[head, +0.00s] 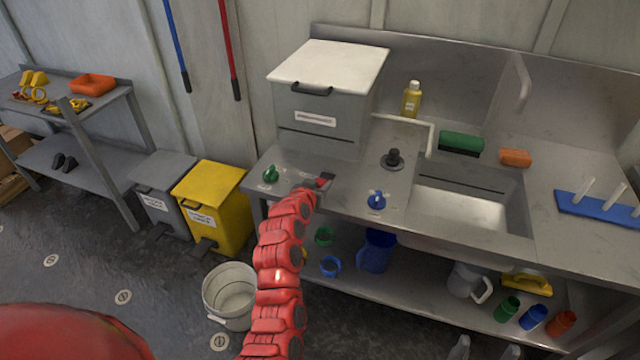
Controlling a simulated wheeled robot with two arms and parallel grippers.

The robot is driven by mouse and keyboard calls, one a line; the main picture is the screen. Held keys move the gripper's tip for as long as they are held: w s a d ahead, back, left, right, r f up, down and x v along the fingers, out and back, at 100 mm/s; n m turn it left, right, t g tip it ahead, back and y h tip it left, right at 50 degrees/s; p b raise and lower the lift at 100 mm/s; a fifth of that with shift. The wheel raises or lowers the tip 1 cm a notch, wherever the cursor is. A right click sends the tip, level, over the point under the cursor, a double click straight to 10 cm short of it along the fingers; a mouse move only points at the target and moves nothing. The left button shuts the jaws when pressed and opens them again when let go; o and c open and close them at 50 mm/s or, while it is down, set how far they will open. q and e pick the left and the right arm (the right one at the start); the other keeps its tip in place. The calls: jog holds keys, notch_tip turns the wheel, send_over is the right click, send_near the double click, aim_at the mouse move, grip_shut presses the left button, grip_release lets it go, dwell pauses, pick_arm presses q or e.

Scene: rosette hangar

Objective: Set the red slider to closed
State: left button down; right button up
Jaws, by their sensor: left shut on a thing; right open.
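My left arm reaches up from the bottom of the head view, and its gripper (325,179) is at the front of the steel counter, below the grey box. A small red piece (321,182) shows at the dark fingertips. It looks like the red slider, and the gripper is shut on it. The arm and fingers hide most of it, so its position along its travel cannot be made out. My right gripper is not in view.
A green knob (270,175) is left of the gripper and a blue knob (377,201) right of it. A grey box with a white lid (328,62) stands behind. A sink (460,209) is further right. A yellow bin (207,210) and a white bucket (229,318) stand on the floor.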

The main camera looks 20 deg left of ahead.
aim_at(326, 172)
dwell(0.5)
pick_arm(q)
jog(key=w+b, duration=0.3)
jog(key=w, duration=0.2)
jog(key=shift+w+d+f, duration=0.1)
jog(key=shift+w, duration=0.05)
jog(key=shift+r, duration=0.25)
jog(key=c, duration=0.7)
grip_release()
jog(key=shift+o, duration=1.3)
jog(key=shift+w+f, duration=0.15)
jog(key=shift+s, duration=0.2)
jog(key=b+v, duration=0.3)
jog(key=v, duration=1.4)
